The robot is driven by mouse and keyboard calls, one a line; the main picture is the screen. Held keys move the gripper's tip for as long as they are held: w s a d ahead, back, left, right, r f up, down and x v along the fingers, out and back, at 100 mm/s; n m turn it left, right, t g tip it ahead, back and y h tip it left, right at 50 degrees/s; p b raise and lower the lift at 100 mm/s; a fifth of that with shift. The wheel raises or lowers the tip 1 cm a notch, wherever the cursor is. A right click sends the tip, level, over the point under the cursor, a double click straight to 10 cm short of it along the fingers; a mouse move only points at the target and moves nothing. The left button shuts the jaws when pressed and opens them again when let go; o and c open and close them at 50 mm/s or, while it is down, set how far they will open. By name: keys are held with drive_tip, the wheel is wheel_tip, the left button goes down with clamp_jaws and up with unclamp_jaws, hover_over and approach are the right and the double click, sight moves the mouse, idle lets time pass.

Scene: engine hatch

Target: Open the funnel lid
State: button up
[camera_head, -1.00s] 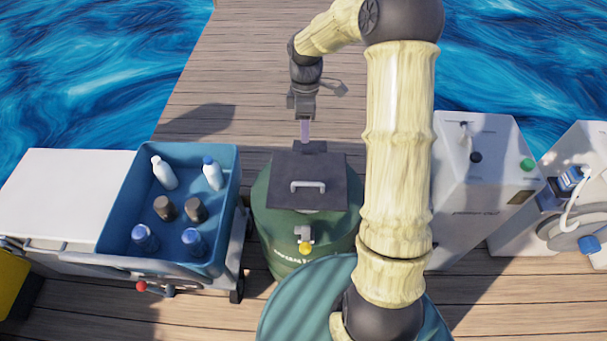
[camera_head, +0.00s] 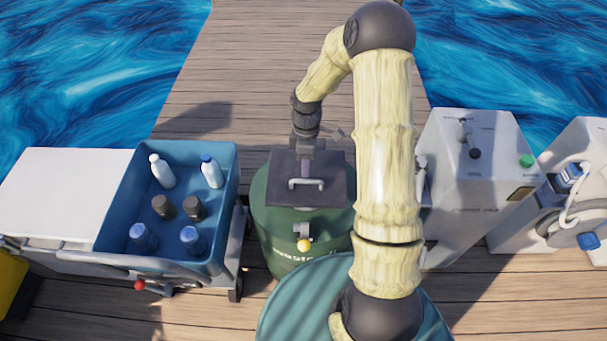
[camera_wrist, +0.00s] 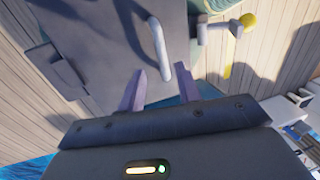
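The funnel lid (camera_head: 325,197) is a dark square plate lying flat and closed on the green drum (camera_head: 272,222). It has a pale bar handle (camera_head: 306,183). My gripper (camera_head: 306,170) points down over the lid's far part, just behind the handle. In the wrist view, the lid (camera_wrist: 95,35) fills the upper left and the handle (camera_wrist: 157,48) runs up and down. My gripper (camera_wrist: 161,80) is open there, its two purple fingers apart, with the handle's near end between or just beyond the tips. I cannot tell whether they touch.
A blue bin (camera_head: 120,225) with several bottles stands left of the drum. A yellow knob (camera_head: 304,245) sits on the drum's front. The deck behind is clear.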

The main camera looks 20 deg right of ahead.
hover_over(306, 186)
drive_tip(key=f, duration=0.4)
drive_tip(key=shift+s+d+f, duration=0.1)
drive_tip(key=shift+s+d, duration=0.1)
drive_tip(key=shift+d, duration=0.05)
drive_tip(key=shift+a, duration=0.1)
drive_tip(key=shift+a, duration=0.1)
clamp_jaws()
drive_tip(key=shift+w+a, duration=0.1)
drive_tip(key=shift+r, duration=0.2)
